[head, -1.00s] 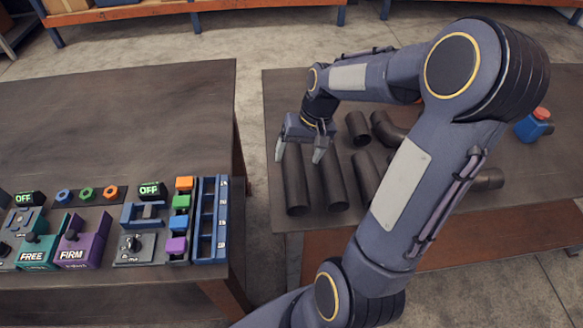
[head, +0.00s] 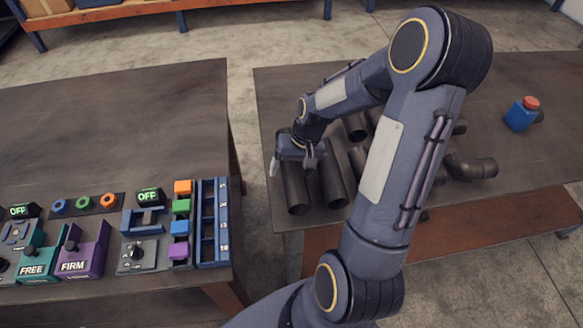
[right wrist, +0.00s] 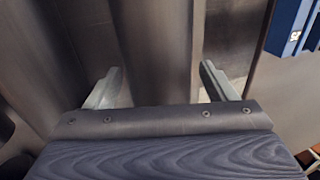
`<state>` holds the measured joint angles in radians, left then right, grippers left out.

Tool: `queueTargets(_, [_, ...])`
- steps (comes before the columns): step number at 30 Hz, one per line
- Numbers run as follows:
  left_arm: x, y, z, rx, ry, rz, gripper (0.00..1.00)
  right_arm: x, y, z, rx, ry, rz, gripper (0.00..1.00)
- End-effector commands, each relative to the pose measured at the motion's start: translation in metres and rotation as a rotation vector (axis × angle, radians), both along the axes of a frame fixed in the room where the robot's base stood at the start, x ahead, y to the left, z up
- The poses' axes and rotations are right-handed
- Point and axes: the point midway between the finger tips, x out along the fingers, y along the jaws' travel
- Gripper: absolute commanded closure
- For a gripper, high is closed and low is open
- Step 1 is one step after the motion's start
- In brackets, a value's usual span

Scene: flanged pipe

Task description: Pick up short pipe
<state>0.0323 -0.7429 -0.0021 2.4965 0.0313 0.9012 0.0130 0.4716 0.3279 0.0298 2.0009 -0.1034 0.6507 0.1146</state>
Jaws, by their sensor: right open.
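Several dark pipes lie on the right table. Two straight ones lie side by side near its left edge: a left pipe (head: 297,198) and a right pipe (head: 333,188). Other pieces, including a stubby pipe (head: 355,127), lie further right, partly hidden by my right arm; I cannot tell for sure which is the short pipe. My right gripper (head: 293,168) is open and low over the left pipe, fingers pointing down. In the right wrist view a pipe (right wrist: 157,50) runs between the open fingers (right wrist: 160,88), with no clear contact. My left gripper is out of view.
The right table (head: 510,100) also holds a pipe elbow (head: 472,167) and a blue bottle with a red cap (head: 522,114). The left table (head: 110,110) carries switch panels and coloured blocks along its front. A floor gap separates the tables.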

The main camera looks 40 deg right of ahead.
Motion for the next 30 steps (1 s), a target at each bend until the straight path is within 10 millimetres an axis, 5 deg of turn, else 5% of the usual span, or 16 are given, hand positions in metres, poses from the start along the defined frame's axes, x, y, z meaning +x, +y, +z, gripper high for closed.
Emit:
queueTargets(5, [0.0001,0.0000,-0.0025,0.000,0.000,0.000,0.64,0.0001,0.0000,-0.0022,0.000,0.000,0.000,0.22])
queueTargets(23, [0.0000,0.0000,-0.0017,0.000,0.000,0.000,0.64,-0.0002,-0.0001,-0.0015,0.000,0.000,0.000,0.98])
queueTargets(30, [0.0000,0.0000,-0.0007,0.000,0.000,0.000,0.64,0.0005,-0.0003,0.0002,-0.001,-0.002,-0.001,0.98])
